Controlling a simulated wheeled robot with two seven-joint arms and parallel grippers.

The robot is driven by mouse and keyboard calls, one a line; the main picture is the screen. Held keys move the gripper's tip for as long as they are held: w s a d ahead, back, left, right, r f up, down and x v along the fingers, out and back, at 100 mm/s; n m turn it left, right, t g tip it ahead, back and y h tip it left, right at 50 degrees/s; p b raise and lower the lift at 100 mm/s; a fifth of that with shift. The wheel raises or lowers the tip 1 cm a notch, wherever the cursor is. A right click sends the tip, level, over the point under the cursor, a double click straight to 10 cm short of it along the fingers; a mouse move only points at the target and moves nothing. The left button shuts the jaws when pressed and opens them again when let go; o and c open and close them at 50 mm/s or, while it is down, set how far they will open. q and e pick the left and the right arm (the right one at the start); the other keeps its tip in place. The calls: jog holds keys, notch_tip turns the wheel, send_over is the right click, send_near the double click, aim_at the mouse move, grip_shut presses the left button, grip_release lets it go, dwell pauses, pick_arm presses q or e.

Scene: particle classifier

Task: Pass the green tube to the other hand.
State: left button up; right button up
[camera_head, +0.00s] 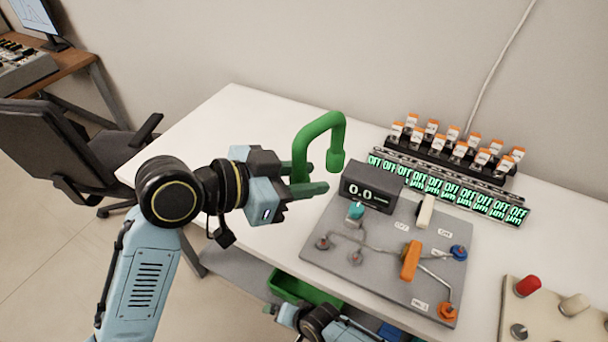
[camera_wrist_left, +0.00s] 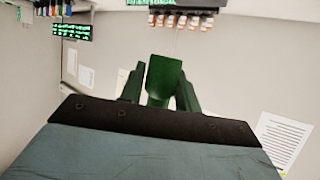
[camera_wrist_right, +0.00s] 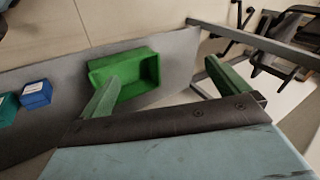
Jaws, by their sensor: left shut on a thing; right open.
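The green tube (camera_head: 299,148) is a thick hook-shaped pipe, bent over at the top, with its short end hanging to the right. My left gripper (camera_head: 306,188) is shut on the lower part of its long leg and holds it upright above the white table. In the left wrist view the tube (camera_wrist_left: 163,78) stands between the two green fingers. My right gripper (camera_wrist_right: 164,88) is open and empty in the right wrist view, low beside the table, with its fingers spread wide. In the head view its arm shows at the bottom, and the fingers are hard to make out.
A grey panel (camera_head: 325,255) with a display box (camera_head: 371,186), knobs and an orange lever lies on the table. Behind stand several orange-capped vials (camera_head: 431,128) in a rack. A green bin (camera_wrist_right: 149,72) sits on a lower grey shelf (camera_wrist_right: 177,48). A chair (camera_head: 75,140) is at left.

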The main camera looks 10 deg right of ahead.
jog(key=s+d+f+n+g+h, duration=0.1)
jog(key=s+d+f, duration=0.3)
jog(key=s+d, duration=0.4)
jog(key=s+d+f+n+g+h, duration=0.1)
jog(key=s+d+f+n+h, duration=0.1)
jog(key=s+d, duration=0.7)
jog(key=s+d+f+n+g+h, duration=0.1)
jog(key=s+d+f+n, duration=0.3)
jog(key=s+d+f, duration=0.3)
jog(key=s+d, duration=0.2)
jog(key=s, duration=0.3)
jog(key=shift+s+h, duration=0.15)
jog(key=shift+h, duration=0.15)
jog(key=shift+f, duration=0.1)
